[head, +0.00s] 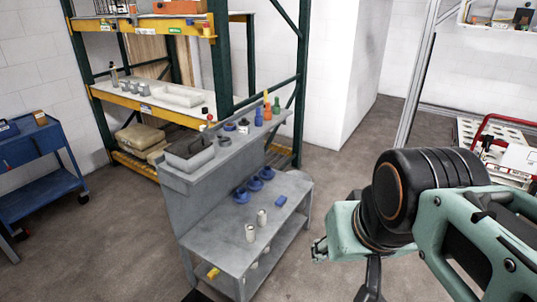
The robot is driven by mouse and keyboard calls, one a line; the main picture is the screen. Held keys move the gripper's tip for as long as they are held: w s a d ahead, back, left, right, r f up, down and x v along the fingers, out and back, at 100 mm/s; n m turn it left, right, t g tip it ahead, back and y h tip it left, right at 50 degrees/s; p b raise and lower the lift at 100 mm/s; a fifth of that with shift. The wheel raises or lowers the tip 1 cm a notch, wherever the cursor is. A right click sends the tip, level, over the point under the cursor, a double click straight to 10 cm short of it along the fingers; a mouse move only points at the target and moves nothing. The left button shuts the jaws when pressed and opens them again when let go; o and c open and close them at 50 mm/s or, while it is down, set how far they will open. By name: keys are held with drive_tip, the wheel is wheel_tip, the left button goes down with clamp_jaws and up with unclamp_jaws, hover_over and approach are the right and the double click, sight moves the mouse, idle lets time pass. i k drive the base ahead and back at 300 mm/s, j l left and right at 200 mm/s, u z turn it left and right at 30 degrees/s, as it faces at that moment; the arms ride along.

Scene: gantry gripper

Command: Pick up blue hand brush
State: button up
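A small blue item (280,201), which looks like the blue hand brush, lies on the lower top of the grey workbench, near its right end. It is too small to make out bristles or a handle. My arm comes in from the right, in front of the bench's right side. A dark part at its end, seemingly my gripper (372,280), points down and is cut by the bottom edge. It is apart from the blue item, and its fingers cannot be made out.
The grey workbench (215,226) also holds blue round pieces (254,184) and pale cups (251,233). Its raised shelf has bottles (267,108) and a grey bin (188,155). A rack (150,100) stands behind, a blue cart (40,180) left. Floor between them is clear.

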sight(280, 202)
drive_tip(key=u, duration=0.75)
drive_tip(key=i+l+u, duration=0.2)
drive_tip(key=u, duration=0.2)
drive_tip(key=i+l+u, duration=0.1)
drive_tip(key=l+u, duration=0.3)
drive_tip(key=i+l+u, duration=0.2)
drive_tip(key=l, duration=0.15)
drive_tip(key=l+u, duration=0.2)
drive_tip(key=l, duration=0.15)
drive_tip(key=l+u, duration=0.4)
drive_tip(key=l, duration=2.7)
drive_tip(key=i+u, duration=0.05)
drive_tip(key=i, duration=0.05)
